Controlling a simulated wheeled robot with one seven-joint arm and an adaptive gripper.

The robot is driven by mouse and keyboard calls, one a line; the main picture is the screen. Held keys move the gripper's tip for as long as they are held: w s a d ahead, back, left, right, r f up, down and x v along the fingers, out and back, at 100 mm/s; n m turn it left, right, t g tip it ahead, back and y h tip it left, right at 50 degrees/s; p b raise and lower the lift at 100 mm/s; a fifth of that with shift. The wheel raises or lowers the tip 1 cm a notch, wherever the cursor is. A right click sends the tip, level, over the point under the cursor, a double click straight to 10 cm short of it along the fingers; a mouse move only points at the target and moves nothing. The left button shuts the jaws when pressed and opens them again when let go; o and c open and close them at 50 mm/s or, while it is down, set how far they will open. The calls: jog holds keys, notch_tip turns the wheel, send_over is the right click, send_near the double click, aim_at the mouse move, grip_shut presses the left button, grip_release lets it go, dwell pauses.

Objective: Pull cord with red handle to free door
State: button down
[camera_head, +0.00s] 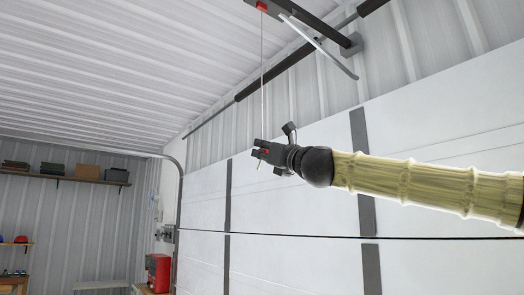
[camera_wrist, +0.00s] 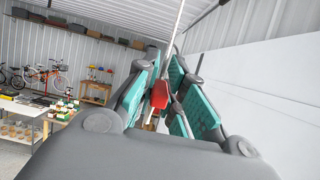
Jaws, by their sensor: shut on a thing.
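The red handle (camera_wrist: 159,94) sits between the teal pads of my gripper (camera_wrist: 166,100) in the wrist view. My gripper (camera_head: 262,151) is shut on it. In the head view the handle is mostly hidden by the fingers, with a little red showing. The thin pale cord (camera_head: 262,80) runs up, nearly straight, from my gripper to a red piece (camera_head: 262,5) on the dark opener rail at the ceiling. The cord (camera_wrist: 178,28) also rises from the handle in the wrist view. The white garage door (camera_head: 295,207) with dark vertical strips stands behind my gripper.
A curved grey door track (camera_head: 181,165) runs at the door's left edge. A dark bar (camera_head: 270,75) runs above the door, and a slanted metal arm (camera_head: 318,46) hangs near the rail. Shelves and a red box (camera_head: 158,272) are at the left, away from my arm.

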notch_tip(320, 180, down, 4)
jog(key=b, duration=0.3)
jog(key=shift+r, duration=0.2)
jog(key=c, duration=1.5)
grip_release()
jog(key=v, duration=1.2)
jog(key=shift+d, duration=0.1)
